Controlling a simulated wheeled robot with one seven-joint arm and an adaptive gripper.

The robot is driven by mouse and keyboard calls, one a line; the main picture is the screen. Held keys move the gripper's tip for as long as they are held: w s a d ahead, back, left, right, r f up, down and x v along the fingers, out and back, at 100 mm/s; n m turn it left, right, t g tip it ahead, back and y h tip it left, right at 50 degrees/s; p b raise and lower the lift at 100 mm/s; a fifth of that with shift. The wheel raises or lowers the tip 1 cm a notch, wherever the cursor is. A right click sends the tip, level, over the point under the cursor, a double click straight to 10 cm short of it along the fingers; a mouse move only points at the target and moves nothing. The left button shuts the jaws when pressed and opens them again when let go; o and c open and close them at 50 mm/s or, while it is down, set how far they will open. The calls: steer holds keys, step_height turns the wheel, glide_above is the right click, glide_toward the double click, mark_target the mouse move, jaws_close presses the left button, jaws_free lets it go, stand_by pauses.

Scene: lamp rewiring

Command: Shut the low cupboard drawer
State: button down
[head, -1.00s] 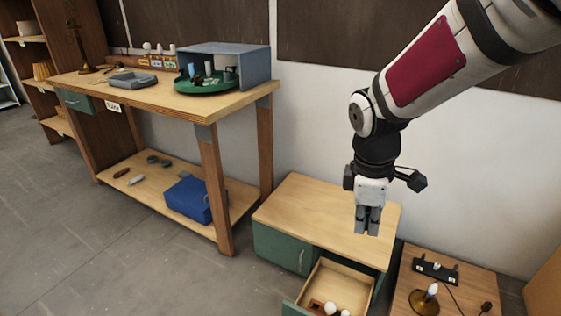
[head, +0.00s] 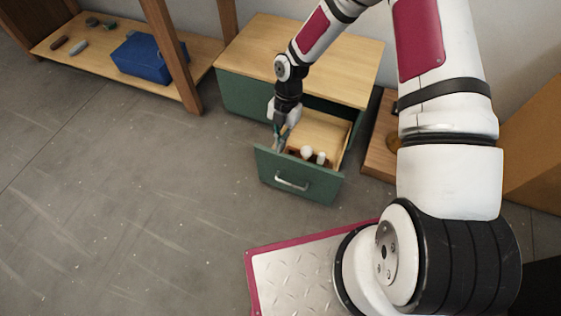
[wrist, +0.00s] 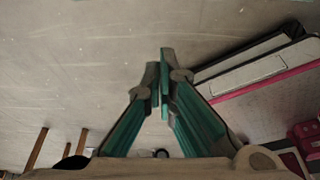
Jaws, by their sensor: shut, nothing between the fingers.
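The low cupboard (head: 300,55) has a pale wood top and green fronts. Its drawer (head: 298,178) stands pulled out, with a green front and a light metal handle (head: 292,182). A few small pale items, including white bulbs (head: 306,152), lie inside it. My gripper (head: 278,145) is shut and empty, pointing down at the left end of the drawer, close behind its front panel. I cannot tell whether it touches the panel. In the wrist view my closed fingertips (wrist: 160,80) show against the grey floor; the drawer is not clearly visible there.
A workbench lower shelf (head: 90,50) with a blue box (head: 148,58) is at the upper left. A low wooden surface (head: 378,165) stands right of the drawer, partly behind my arm. The floor (head: 140,200) left and in front is clear.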

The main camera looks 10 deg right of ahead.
step_height(320, 180, down, 10)
steer(key=b, duration=0.5)
steer(key=shift+w+f+b, duration=0.15)
steer(key=shift+w+b, duration=0.1)
steer(key=shift+b, duration=0.1)
steer(key=shift+d, duration=0.2)
